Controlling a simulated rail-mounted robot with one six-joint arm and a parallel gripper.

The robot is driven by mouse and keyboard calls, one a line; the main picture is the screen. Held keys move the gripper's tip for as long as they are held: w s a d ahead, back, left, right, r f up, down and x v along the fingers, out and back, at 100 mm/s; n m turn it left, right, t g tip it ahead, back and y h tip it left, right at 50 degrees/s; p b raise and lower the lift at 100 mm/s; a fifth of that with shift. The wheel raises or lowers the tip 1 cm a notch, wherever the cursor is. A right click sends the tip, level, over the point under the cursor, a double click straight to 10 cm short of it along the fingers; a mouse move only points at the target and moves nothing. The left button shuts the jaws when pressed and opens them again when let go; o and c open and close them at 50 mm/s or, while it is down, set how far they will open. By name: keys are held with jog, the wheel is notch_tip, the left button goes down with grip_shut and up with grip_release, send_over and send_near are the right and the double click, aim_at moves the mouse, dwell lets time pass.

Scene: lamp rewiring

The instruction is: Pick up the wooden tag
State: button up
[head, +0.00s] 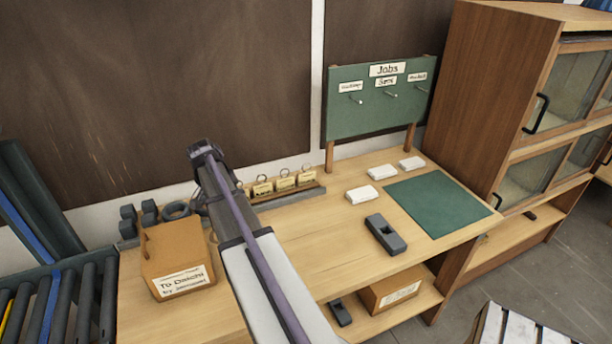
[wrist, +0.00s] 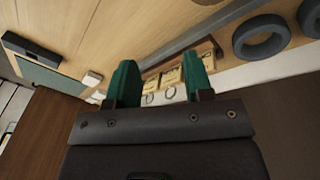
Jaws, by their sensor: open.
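Several small wooden tags with metal rings, among them one at the left (head: 262,188), one in the middle (head: 285,183) and one at the right (head: 307,178), stand in a row in a low rack (head: 292,194) at the back of the bench. Their lettering is too small to read. In the wrist view, the tags (wrist: 172,78) show beyond and between the green fingers of my gripper (wrist: 160,80). My gripper is open, with nothing between its fingers.
A wooden box labelled "To Daichi" (head: 180,265) stands left of my arm, near dark rings (head: 176,210). A green "Jobs" board (head: 350,118) with hooks stands behind white blocks (head: 362,194), a dark block (head: 386,234) and a green mat (head: 438,203). The bench middle is clear.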

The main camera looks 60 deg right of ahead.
jog(key=w+d+f+m+b, duration=0.15)
jog(key=d+m, duration=0.55)
jog(key=d, duration=1.5)
jog(key=m+g+h, duration=0.1)
jog(key=m, duration=0.3)
send_near(300, 173)
jog(key=b+x, duration=0.4)
jog(key=x, duration=0.1)
jog(key=shift+a+f+b, duration=0.1)
jog(key=shift+a+b, duration=0.1)
jog(key=shift+b, duration=0.2)
jog(key=shift+s+d+f+b, duration=0.15)
jog(key=shift+f+b, duration=0.15)
jog(key=shift+r, duration=0.15)
jog(key=b+x, duration=0.4)
jog(key=x, duration=0.1)
jog(key=shift+d+b, duration=0.1)
jog(key=shift+b, duration=0.25)
jog(key=shift+d, duration=0.1)
jog(key=shift+r, duration=0.1)
grip_shut()
